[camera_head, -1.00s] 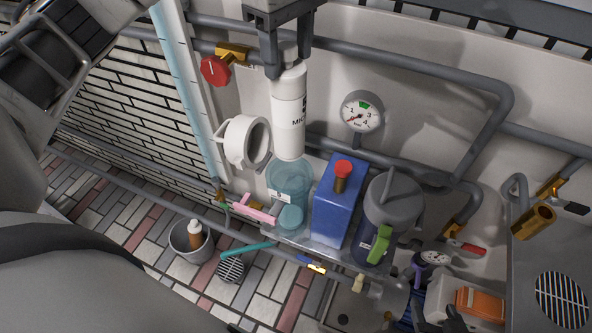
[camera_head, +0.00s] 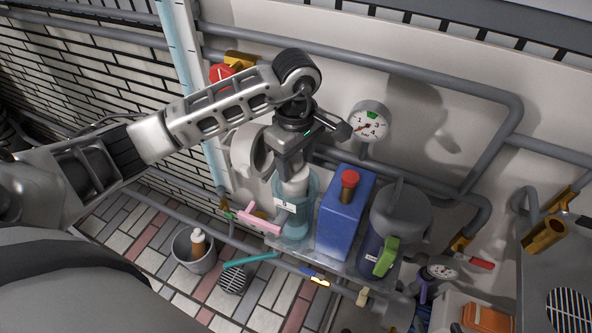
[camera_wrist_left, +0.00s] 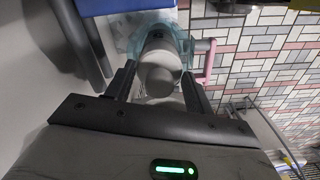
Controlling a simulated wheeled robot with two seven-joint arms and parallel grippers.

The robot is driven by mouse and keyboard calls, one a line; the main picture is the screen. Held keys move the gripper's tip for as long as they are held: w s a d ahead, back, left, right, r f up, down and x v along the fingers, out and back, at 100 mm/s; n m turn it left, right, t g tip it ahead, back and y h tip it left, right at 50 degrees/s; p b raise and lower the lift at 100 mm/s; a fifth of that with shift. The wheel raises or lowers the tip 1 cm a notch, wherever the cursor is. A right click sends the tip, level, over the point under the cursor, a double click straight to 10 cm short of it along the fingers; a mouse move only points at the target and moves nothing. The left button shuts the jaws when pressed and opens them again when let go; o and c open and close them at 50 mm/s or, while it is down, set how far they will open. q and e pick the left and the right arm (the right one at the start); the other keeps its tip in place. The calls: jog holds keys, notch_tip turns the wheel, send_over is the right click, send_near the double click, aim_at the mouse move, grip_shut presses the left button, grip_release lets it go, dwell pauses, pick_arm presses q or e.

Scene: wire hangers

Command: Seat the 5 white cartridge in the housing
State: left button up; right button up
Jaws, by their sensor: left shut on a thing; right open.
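The white cartridge (camera_head: 296,184) is upright and partly inside the clear teal housing (camera_head: 312,200). Its lower part shows only dimly through the housing wall, so I cannot tell whether it touches the bottom. My left gripper (camera_head: 293,170) is shut on the top of the cartridge, just above the housing rim. In the left wrist view, the cartridge's rounded end (camera_wrist_left: 160,62) sits between the two fingers, with the teal housing (camera_wrist_left: 133,42) around it beyond. My right gripper is not in view.
A white round cap (camera_head: 245,150) hangs open behind my left gripper. A blue box with a red knob (camera_head: 338,222) and a grey-lidded canister (camera_head: 400,215) stand close right of the housing. A pink handle (camera_head: 258,221) is at its left. Grey pipes and a gauge (camera_head: 369,123) are behind.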

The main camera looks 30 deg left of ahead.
aim_at(296, 174)
pick_arm(q)
jog(key=shift+f, duration=2.05)
jog(key=o, duration=1.3)
jog(key=shift+o, duration=0.2)
notch_tip(296, 174, up, 12)
jog(key=shift+r+b, duration=0.15)
jog(key=shift+b, duration=0.35)
